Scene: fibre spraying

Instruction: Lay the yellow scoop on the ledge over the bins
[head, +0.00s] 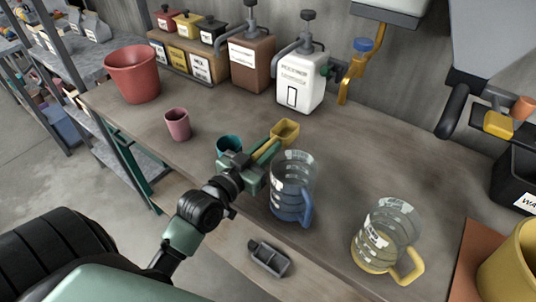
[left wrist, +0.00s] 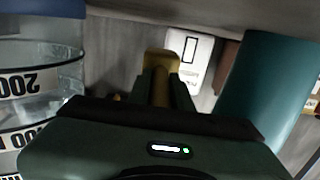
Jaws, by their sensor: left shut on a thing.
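My left gripper (head: 262,158) is shut on the yellow scoop (head: 285,131), whose bowl points away from me toward the back of the bench. In the left wrist view the scoop (left wrist: 159,64) sticks out between the gripper's fingers (left wrist: 162,92). The scoop appears held above the bench, between a teal cup (head: 229,145) and a blue-based jug (head: 291,183). The labelled bins (head: 185,60) stand at the back left in a wooden rack, with red, yellow and black containers on top. My right gripper is not in view.
A white dispenser (head: 300,82) and a brown dispenser (head: 250,62) stand at the back. Bare bench (head: 375,150) lies right of the blue-based jug.

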